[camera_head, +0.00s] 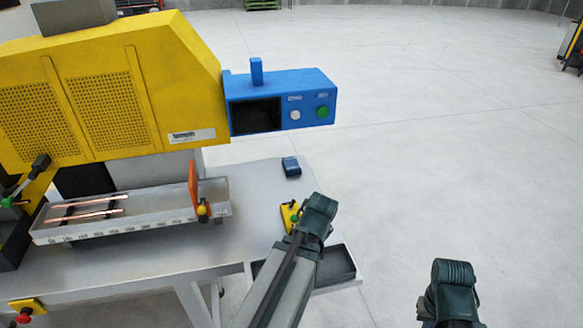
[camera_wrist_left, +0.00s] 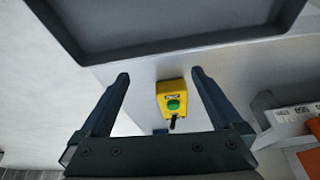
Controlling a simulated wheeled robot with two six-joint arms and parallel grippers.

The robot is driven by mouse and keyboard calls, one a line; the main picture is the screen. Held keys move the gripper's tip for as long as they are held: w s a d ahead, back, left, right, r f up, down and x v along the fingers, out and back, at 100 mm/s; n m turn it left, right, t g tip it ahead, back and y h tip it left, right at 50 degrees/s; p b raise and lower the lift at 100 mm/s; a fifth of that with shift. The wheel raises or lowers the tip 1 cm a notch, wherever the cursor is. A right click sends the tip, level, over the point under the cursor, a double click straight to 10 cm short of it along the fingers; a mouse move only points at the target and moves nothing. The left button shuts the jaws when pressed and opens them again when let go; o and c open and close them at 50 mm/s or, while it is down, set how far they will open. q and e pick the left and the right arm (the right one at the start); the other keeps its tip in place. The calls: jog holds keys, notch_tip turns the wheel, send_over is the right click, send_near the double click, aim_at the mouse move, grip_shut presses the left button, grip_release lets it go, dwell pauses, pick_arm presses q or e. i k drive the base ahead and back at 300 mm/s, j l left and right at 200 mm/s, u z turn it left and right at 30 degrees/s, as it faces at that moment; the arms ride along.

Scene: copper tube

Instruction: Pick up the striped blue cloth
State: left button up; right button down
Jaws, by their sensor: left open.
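A small folded blue item, which looks like the blue cloth (camera_head: 291,166), lies on the grey worktable (camera_head: 255,195) near its far right corner. Stripes are too small to make out. My left gripper (camera_wrist_left: 160,76) is open and empty in the left wrist view, its fingers on either side of a yellow button box (camera_wrist_left: 171,98) seen below. In the head view my left wrist hides the fingers; it is nearer me than the cloth and apart from it. My right arm shows at the lower right, but its gripper is out of frame.
A yellow machine with a blue control box (camera_head: 280,100) stands behind the table. A long tray (camera_head: 130,222) holds copper tubes, with an orange upright plate (camera_head: 193,184) at its right end. Floor on the right is clear.

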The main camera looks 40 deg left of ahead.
aim_at(292, 166)
jog(key=i+j, duration=0.85)
jog(key=j, duration=0.45)
